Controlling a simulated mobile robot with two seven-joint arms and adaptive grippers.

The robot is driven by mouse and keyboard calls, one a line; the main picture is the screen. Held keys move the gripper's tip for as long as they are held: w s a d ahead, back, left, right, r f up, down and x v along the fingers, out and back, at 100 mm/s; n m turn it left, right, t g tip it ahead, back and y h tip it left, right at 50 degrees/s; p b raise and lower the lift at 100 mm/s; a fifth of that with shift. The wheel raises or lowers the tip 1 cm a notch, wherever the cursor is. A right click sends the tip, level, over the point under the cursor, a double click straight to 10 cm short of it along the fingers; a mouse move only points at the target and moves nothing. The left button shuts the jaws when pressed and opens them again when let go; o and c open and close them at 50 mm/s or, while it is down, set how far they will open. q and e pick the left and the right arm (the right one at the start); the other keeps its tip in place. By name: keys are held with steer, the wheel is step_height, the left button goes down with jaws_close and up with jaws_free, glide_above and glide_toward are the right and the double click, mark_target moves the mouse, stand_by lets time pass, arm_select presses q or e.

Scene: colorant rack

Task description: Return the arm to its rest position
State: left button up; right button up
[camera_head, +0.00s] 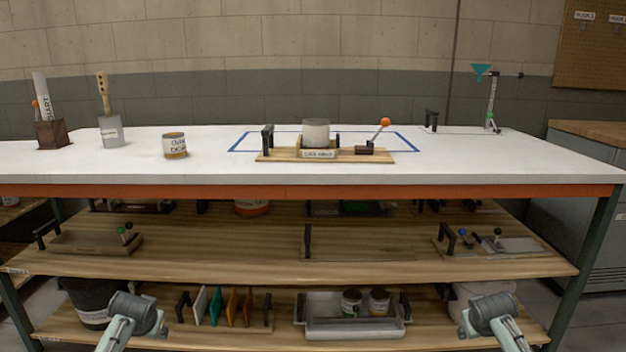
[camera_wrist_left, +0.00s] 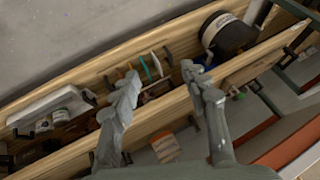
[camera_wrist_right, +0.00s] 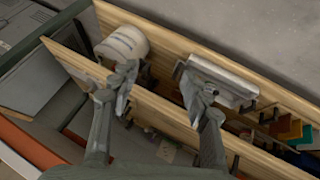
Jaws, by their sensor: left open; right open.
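In the head view my left arm (camera_head: 135,315) comes in at the bottom left and my right arm (camera_head: 488,315) at the bottom right, both low in front of the shelves. The fingertips are not visible there. In the left wrist view my left gripper (camera_wrist_left: 160,92) has its two fingers spread apart with nothing between them. In the right wrist view my right gripper (camera_wrist_right: 165,85) also has its fingers apart and empty. Neither gripper visibly touches the shelves beyond it.
The white bench top (camera_head: 470,160) bears a wooden fixture (camera_head: 275,155) with a grey pot (camera_head: 316,133), and a labelled can (camera_head: 175,146). The middle shelf (camera_head: 380,245) and lower shelf hold several items, including a metal tray (camera_head: 350,328) with two cans.

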arm_select(q)
steer(key=s+d+f+g+h, duration=0.1)
steer(key=s+d+f, duration=0.3)
steer(key=s, duration=0.7)
steer(key=s+d+f+g, duration=0.1)
steer(key=s+d+f, duration=0.2)
steer(key=s, duration=0.9)
steer(key=s+d+f+g+h, duration=0.1)
steer(key=s+d+f, duration=0.3)
steer(key=s+f, duration=0.3)
steer(key=s, duration=0.4)
steer(key=shift+s+d+f+m+g+h, duration=0.3)
steer(key=shift+f+m, duration=0.1)
arm_select(e)
steer(key=s+a+f+g+y, duration=0.1)
steer(key=s+a+f, duration=0.3)
steer(key=s, duration=0.7)
steer(key=s+a+f+g, duration=0.1)
steer(key=s+a+f, duration=0.2)
steer(key=s, duration=0.9)
steer(key=s+a+f+n+g+y, duration=0.1)
steer(key=s+a+f, duration=0.3)
steer(key=s+f, duration=0.3)
steer(key=s, duration=0.4)
steer(key=shift+s+a+f+g+y, duration=0.3)
steer(key=shift+f, duration=0.05)
